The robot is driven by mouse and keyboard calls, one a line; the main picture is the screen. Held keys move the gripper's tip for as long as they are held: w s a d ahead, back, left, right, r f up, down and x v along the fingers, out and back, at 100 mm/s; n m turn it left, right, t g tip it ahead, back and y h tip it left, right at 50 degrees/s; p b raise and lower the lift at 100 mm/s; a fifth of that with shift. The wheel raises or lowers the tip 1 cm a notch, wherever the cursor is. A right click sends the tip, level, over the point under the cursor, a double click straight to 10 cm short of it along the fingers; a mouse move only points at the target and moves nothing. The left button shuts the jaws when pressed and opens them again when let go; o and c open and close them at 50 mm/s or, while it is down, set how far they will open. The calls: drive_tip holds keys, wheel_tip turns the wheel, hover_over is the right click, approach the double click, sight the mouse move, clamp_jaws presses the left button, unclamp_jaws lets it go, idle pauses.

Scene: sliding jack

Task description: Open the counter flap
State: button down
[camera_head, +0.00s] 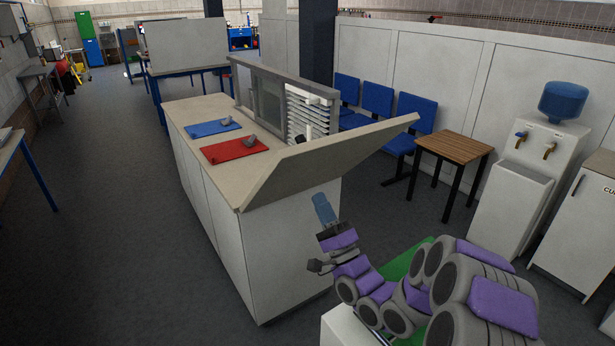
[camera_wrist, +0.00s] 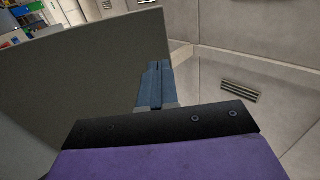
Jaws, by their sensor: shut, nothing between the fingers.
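The counter flap (camera_head: 320,160) is a beige-grey panel at the near end of the counter (camera_head: 200,115). It is tilted up, with its low side at the countertop and its free end raised toward the right. My gripper (camera_head: 319,196) is shut and empty, just below the flap's lower edge in the head view, in front of the counter's white end. In the wrist view the flap (camera_wrist: 85,75) fills the left side as a large slanted panel. The blue fingers (camera_wrist: 155,75) overlap its right edge there. I cannot tell whether they touch it.
A blue mat (camera_head: 212,128) and a red mat (camera_head: 234,149) lie on the counter. A wooden side table (camera_head: 454,146), blue chairs (camera_head: 412,118) and a water dispenser (camera_head: 525,180) stand to the right. Dark floor (camera_head: 90,220) is clear at left.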

sight(299, 156)
drive_tip(key=b+x, duration=0.1)
drive_tip(key=x, duration=0.9)
drive_tip(key=shift+b, duration=0.4)
drive_tip(key=shift+a, duration=0.1)
drive_tip(key=shift+w+a+r+p, duration=0.1)
drive_tip(key=shift+w+r+p, duration=0.05)
drive_tip(key=shift+r+p, duration=0.2)
drive_tip(key=w+a+r+g+h+p, duration=0.2)
drive_tip(key=w+a+r+p, duration=0.6)
drive_tip(key=p, duration=0.5)
wheel_tip(299, 156, up, 2)
drive_tip(key=w+g, duration=0.1)
drive_tip(key=w, duration=0.2)
drive_tip(key=shift+r, duration=0.2)
drive_tip(key=shift+s+f, duration=0.1)
drive_tip(key=shift+s, duration=0.05)
